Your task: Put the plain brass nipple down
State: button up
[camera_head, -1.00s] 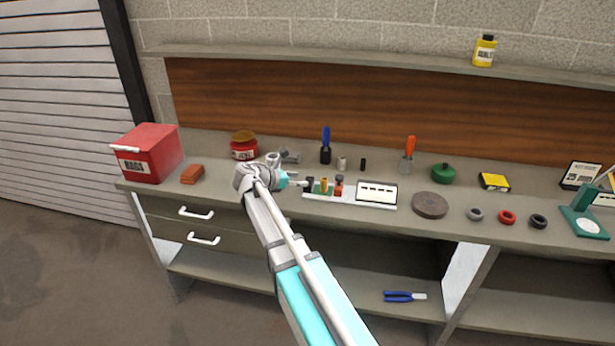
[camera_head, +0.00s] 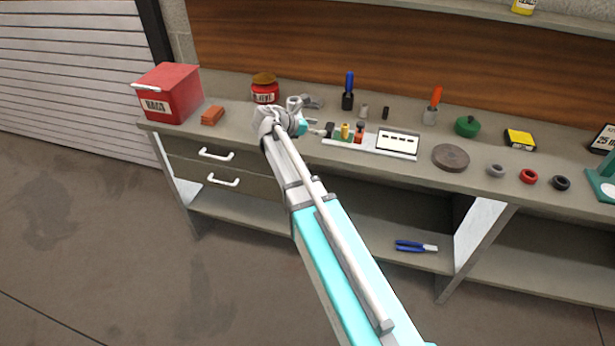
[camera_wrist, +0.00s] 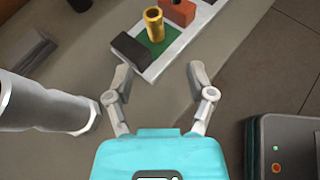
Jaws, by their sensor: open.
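The plain brass nipple (camera_head: 345,131) stands upright on the small white tray (camera_head: 400,154) on the workbench. In the wrist view the brass nipple (camera_wrist: 154,26) is a short hollow tube on a green patch of the tray (camera_wrist: 158,67), between a black block (camera_wrist: 130,48) and an orange-red part (camera_wrist: 178,10). My gripper (camera_wrist: 160,74) is open and empty, its two fingers spread apart from the nipple. In the head view my gripper (camera_head: 318,131) is just left of the tray, small and partly hidden by my arm.
A red box (camera_head: 170,95), an orange brick (camera_head: 212,115) and a red solvent jar (camera_head: 265,90) stand on the bench's left. A round brown disc (camera_head: 451,158) and several rings are at right. Blue pliers (camera_head: 416,246) lie on the lower shelf.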

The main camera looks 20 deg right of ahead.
jog(key=s+a+f+m+y, duration=0.3)
jog(key=s+a+m+y, duration=0.1)
jog(key=s+m, duration=0.2)
jog(key=s+a+f+m+g+y, duration=0.1)
jog(key=s+a+f+m+y, duration=0.3)
jog(key=s+m, duration=0.3)
jog(key=s+a+f+m+g+y, duration=0.1)
jog(key=s+a+f+m+y, duration=0.2)
jog(key=s+m, duration=0.3)
jog(key=s+a+y, duration=0.1)
jog(key=s, duration=0.3)
jog(key=shift+f+y, duration=0.35)
jog(key=shift+y, duration=0.05)
jog(key=shift+d, duration=0.1)
